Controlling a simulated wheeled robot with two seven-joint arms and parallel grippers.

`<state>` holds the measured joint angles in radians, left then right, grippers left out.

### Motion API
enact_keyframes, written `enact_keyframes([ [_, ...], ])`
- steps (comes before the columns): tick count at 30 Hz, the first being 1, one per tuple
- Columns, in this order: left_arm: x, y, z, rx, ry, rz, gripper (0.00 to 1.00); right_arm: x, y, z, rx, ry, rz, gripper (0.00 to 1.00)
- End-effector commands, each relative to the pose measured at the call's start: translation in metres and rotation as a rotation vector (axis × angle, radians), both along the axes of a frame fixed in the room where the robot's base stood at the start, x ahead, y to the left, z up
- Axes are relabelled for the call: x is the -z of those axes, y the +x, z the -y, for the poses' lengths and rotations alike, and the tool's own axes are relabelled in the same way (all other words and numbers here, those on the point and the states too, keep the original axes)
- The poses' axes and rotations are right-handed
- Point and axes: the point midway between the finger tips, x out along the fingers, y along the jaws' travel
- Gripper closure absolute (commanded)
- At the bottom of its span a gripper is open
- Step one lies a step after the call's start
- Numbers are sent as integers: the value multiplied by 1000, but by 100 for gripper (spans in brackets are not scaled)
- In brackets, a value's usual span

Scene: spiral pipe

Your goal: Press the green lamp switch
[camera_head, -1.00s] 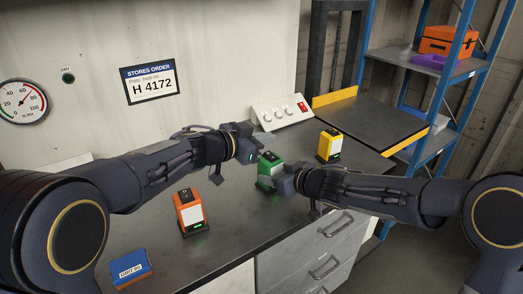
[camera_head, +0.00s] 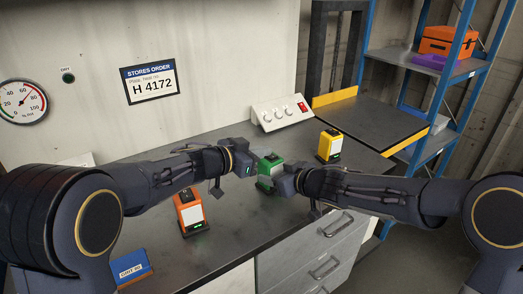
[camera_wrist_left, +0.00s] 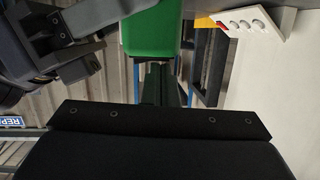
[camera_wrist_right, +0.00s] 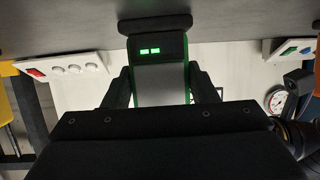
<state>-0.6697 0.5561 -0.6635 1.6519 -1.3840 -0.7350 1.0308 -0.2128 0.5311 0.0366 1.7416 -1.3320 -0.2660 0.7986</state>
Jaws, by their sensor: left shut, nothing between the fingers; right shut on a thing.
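The green lamp (camera_head: 268,163) stands on the grey bench, with a black top; its switch is too small to make out. It also shows in the left wrist view (camera_wrist_left: 150,35) and, with two lit green bars, in the right wrist view (camera_wrist_right: 158,75). My right gripper (camera_head: 274,184) is shut on the lamp, one finger at each side in the right wrist view (camera_wrist_right: 160,88). My left gripper (camera_head: 254,170) is shut and empty, close to the lamp's left side. In the left wrist view its fingertips (camera_wrist_left: 153,72) point toward the green side; contact cannot be told.
An orange lamp (camera_head: 189,213) stands below my left forearm, and a yellow lamp (camera_head: 330,147) to the right. A white switch panel (camera_head: 281,113) is behind. The bench's front edge drops to drawers (camera_head: 325,235).

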Motion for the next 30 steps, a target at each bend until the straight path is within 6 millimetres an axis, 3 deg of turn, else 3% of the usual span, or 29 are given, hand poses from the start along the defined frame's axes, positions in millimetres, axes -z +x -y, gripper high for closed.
enact_keyframes([
  [5, -4, 0, 0, 0, 1, -1, 100, -1, 0, 0, 0, 1, 1, 79],
  [11, -39, 4, -4, 0, -2, 6, 100, -1, 0, 0, 0, 1, 1, 79],
  [21, -59, -42, -59, -2, -3, 2, 100, 0, 0, 0, 0, 1, 1, 79],
  [30, -63, -58, -78, 0, 0, 0, 100, -1, 0, 0, 0, 1, 1, 79],
])
